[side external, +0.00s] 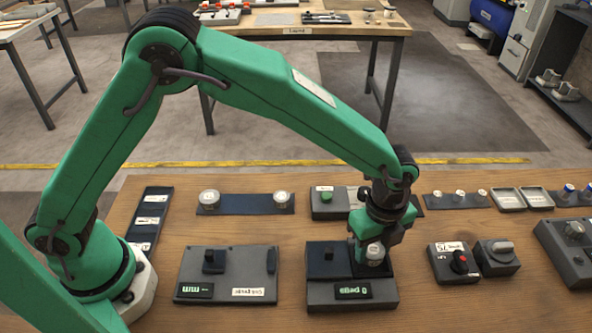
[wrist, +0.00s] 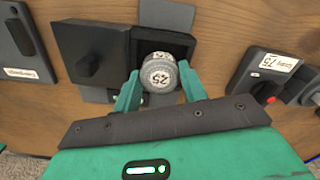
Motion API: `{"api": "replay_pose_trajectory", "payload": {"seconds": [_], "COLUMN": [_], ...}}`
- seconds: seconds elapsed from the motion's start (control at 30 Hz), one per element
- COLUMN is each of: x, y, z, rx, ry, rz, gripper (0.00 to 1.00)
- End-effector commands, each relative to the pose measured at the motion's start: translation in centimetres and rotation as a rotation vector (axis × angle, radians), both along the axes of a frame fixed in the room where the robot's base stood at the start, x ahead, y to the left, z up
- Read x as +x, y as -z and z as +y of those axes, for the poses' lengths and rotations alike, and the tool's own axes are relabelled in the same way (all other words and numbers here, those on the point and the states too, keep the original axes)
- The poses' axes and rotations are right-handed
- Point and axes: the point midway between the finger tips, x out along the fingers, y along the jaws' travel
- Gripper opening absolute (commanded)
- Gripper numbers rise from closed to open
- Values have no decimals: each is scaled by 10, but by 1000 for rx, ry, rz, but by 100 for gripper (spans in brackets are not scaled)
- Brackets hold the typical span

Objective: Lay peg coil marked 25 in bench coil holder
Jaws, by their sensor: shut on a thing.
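The coil marked 25 (wrist: 159,74) is a round grey piece with a pale printed top. It sits between the two green fingers of my gripper (wrist: 158,90), which are shut on it. In the wrist view it overlaps a dark square recess (wrist: 184,48), which looks like the bench coil holder. In the side view, my gripper (side external: 374,246) holds the coil (side external: 375,252) low at the right part of a grey box (side external: 322,292) with a lit display. Whether the coil touches the recess floor is hidden.
A dark square plate with a raised knob (wrist: 91,58) lies left of the recess. A grey panel (side external: 222,272) stands left of the box, and knobbed switch boxes (side external: 455,265) stand right. Two round pieces (side external: 209,197) (side external: 281,198) rest on a dark strip behind.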

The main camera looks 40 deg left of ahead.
Motion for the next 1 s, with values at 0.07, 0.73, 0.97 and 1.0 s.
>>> {"api": "replay_pose_trajectory", "payload": {"seconds": [0.07, 0.73, 0.97, 1.0], "x": [0, 0, 0, 0], "y": [0, 6, 8, 8], "z": [0, 0, 0, 0], "rx": [0, 0, 0, 0], "ry": [0, 0, 0, 0], "rz": [0, -1, 0, 0], "gripper": [16, 16, 16, 16]}}
